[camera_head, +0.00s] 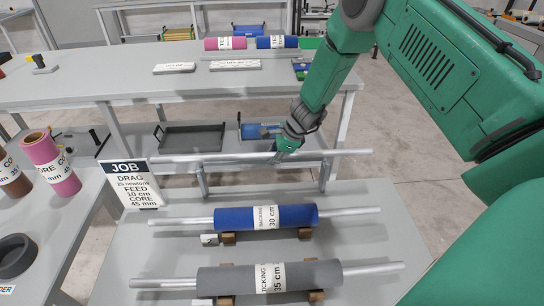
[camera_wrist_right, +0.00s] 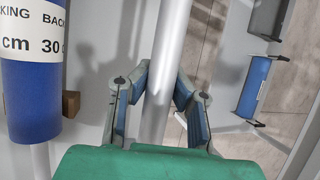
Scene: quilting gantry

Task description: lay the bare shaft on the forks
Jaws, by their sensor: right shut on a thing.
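The bare shaft (camera_head: 225,158) is a long pale metal bar lying level across the head view. My right gripper (camera_head: 283,152) is shut on it, right of its middle. In the right wrist view the shaft (camera_wrist_right: 160,70) runs between the two blue-padded fingers of my gripper (camera_wrist_right: 161,88). The forks are two grey uprights, a left one (camera_head: 202,183) and a right one (camera_head: 324,176), just below the shaft. I cannot tell whether the shaft touches them. My left gripper is not in view.
A blue roll (camera_head: 238,217) and a grey roll (camera_head: 240,279), each on its own shaft, rest on wooden blocks in front. A JOB sign (camera_head: 129,184) stands by the shaft's left end.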

